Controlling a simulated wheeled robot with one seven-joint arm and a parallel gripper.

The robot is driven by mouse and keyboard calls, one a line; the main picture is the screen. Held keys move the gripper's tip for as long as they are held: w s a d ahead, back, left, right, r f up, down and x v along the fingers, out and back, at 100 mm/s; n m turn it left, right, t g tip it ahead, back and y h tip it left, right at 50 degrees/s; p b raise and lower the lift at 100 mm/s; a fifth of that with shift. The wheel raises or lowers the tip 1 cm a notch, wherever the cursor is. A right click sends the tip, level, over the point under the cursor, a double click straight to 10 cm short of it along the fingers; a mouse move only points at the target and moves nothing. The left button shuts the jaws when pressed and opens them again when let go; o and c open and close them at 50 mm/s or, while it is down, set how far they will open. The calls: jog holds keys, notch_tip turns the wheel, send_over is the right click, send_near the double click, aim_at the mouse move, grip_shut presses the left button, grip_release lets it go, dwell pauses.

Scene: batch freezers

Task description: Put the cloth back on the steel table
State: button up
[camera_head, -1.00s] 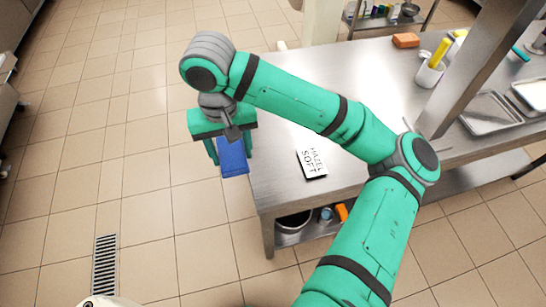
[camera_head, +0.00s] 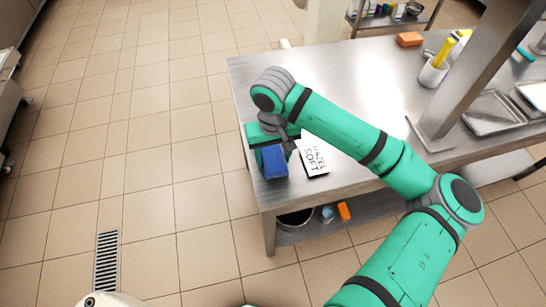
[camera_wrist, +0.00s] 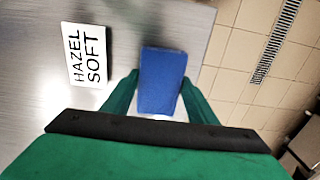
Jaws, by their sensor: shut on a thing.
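The blue cloth (camera_head: 274,163) is a small folded block held between the fingers of my gripper (camera_head: 268,158). In the wrist view the cloth (camera_wrist: 161,80) sits between both green fingers of my gripper (camera_wrist: 158,100), which are shut on it. The steel table (camera_head: 350,90) is below, and the cloth appears over its left edge. In the wrist view the table top (camera_wrist: 120,30) lies to the left of and behind the cloth. I cannot tell how high the cloth is above it.
A white "HAZEL SOFT" card (camera_head: 315,160) lies on the table just right of my gripper. A steel post (camera_head: 480,65) rises from the table.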

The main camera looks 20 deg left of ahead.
aim_at(273, 158)
jog(key=shift+f, duration=0.4)
jog(key=shift+f, duration=0.15)
jog(key=o, duration=1)
notch_tip(273, 158, up, 12)
jog(key=shift+r, duration=0.15)
